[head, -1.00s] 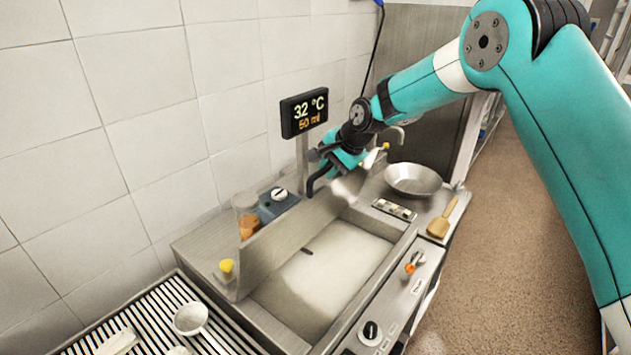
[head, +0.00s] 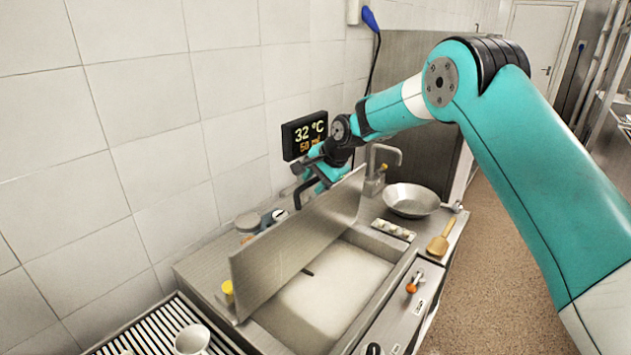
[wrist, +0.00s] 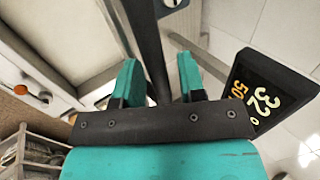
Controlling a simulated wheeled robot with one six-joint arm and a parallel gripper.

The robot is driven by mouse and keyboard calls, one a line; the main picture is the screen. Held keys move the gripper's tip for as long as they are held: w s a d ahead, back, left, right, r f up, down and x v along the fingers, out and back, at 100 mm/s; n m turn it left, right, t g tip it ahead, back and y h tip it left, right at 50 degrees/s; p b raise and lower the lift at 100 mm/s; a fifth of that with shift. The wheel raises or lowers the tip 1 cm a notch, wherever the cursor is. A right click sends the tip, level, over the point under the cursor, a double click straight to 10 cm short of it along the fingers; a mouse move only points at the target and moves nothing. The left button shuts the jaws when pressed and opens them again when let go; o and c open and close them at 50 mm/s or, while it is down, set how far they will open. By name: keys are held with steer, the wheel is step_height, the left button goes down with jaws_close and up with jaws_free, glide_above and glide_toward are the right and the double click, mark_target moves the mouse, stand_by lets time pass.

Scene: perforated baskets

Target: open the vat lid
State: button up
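The vat lid (head: 297,250) is a flat metal panel standing steeply raised along the wall side of the vat (head: 391,246). The vat is a rectangular metal basin with pale contents, uncovered towards me. My gripper (head: 318,180) is at the lid's far upper end, on the wall side, partly hidden by the lid and arm. In the wrist view, my gripper's two teal fingers (wrist: 158,78) are spread, with a dark grey bar (wrist: 148,40) running between them. A gap shows beside the bar. Whether the bar is the lid's edge or handle, I cannot tell.
A display (head: 304,135) reading 32 °C stands close behind my gripper. A tap (head: 383,160), metal bowl (head: 411,200) and wooden scoop (head: 442,238) are at the vat's far end. A jar (head: 247,222) is behind the lid. A slatted drainer (head: 160,325) is at the near left.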

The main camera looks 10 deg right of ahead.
steer(key=shift+r, duration=0.1)
steer(key=b+v, duration=0.5)
steer(key=v, duration=1.2)
steer(key=shift+s, duration=0.15)
steer(key=s+a+f+n+g+b, duration=0.1)
steer(key=s+f+n, duration=0.3)
steer(key=s, duration=0.9)
steer(key=s+a+f+n+g+b, duration=0.1)
steer(key=s+a+f+n, duration=0.3)
steer(key=s, duration=0.9)
steer(key=s+a+f+n+g+b, duration=0.2)
steer(key=s+f+n+g, duration=0.1)
steer(key=s+n, duration=0.6)
steer(key=s+f, duration=0.1)
steer(key=s, duration=0.3)
steer(key=shift+a, duration=0.35)
